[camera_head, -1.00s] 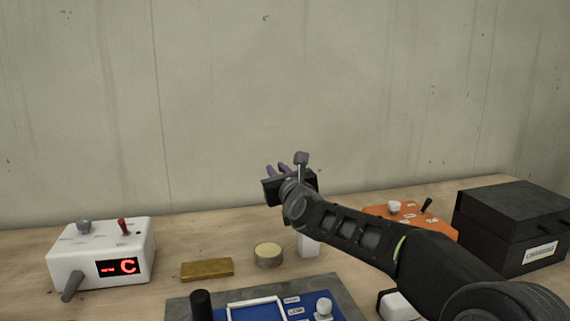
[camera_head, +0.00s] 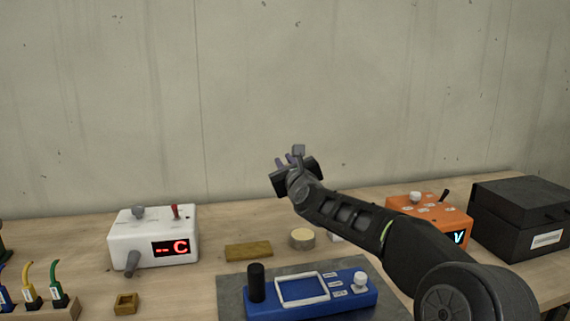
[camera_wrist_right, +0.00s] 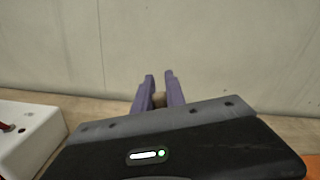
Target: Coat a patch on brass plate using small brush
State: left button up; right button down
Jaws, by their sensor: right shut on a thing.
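The brass plate (camera_head: 248,252) is a flat gold-brown bar lying on the wooden bench, left of a round cream-topped tin (camera_head: 302,239). My right gripper (camera_head: 283,160) is raised well above and behind the bench items, against the wall. Its two purple fingers (camera_wrist_right: 158,92) are close together in the right wrist view. A small brown piece (camera_wrist_right: 158,100) shows between them, which I take to be the small brush; its bristles are hidden. The gripper is apart from the plate. My left gripper is out of view.
A white box with a red display (camera_head: 153,238) stands left of the plate. A blue device (camera_head: 310,293) on a grey mat is in front. An orange box (camera_head: 430,218) and black case (camera_head: 520,215) stand right.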

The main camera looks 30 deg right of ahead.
notch_tip(320, 180, down, 6)
jog(key=b, duration=0.4)
dwell(0.5)
jog(key=shift+f+b, duration=0.6)
jog(key=shift+b, duration=0.2)
dwell(1.2)
jog(key=shift+r, duration=0.1)
notch_tip(320, 180, up, 7)
jog(key=p, duration=0.4)
jog(key=shift+p, duration=0.4)
dwell(0.7)
